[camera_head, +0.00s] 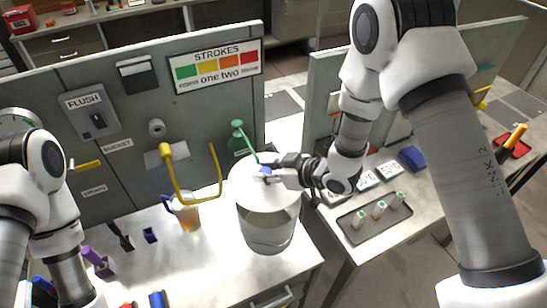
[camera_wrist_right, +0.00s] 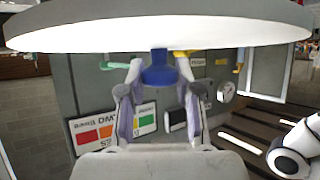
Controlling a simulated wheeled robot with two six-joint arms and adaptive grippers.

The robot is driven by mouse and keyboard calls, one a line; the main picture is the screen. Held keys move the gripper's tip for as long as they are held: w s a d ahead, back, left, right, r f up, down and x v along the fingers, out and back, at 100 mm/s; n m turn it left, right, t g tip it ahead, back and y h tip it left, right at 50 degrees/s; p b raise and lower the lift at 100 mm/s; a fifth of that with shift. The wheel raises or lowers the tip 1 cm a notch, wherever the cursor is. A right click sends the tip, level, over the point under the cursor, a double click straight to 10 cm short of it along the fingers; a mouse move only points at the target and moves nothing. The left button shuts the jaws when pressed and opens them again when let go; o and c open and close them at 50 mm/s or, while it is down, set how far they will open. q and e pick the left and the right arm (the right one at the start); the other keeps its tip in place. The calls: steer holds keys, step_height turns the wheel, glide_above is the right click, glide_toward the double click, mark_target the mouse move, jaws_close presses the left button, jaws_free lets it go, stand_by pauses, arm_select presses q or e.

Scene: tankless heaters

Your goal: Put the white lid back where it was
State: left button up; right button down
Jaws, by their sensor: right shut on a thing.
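The white lid (camera_head: 240,184) is a wide round disc with a small blue knob (camera_wrist_right: 158,70) in its middle. In the head view it is over the mouth of a grey see-through bucket (camera_head: 266,234) on the white counter. I cannot tell whether it touches the rim. My right gripper (camera_head: 265,175) is shut on the blue knob; in the right wrist view its two fingers (camera_wrist_right: 158,80) flank the knob, and the lid (camera_wrist_right: 160,38) spans the top of that picture. My left arm shows at the left of the head view, but its gripper is out of frame.
A jug with amber liquid (camera_head: 188,215) stands left of the bucket, below a yellow bent handle (camera_head: 175,178). A tray with several vials (camera_head: 378,212) is on the right counter. Small blue and purple items lie front left.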

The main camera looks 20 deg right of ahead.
mark_target(268, 188)
steer(key=shift+s+d+f+b, duration=0.1)
steer(key=shift+d+f+b, duration=0.05)
steer(key=shift+f+b, duration=0.15)
step_height(268, 188, down, 6)
steer(key=b, duration=0.4)
steer(key=shift+r+b, duration=0.1)
steer(key=shift+b, duration=0.3)
steer(key=shift+s+d, duration=0.1)
steer(key=shift+s, duration=0.05)
steer(key=shift+f+b, duration=0.45)
steer(key=shift+f, duration=0.15)
steer(key=c, duration=0.7)
jaws_free()
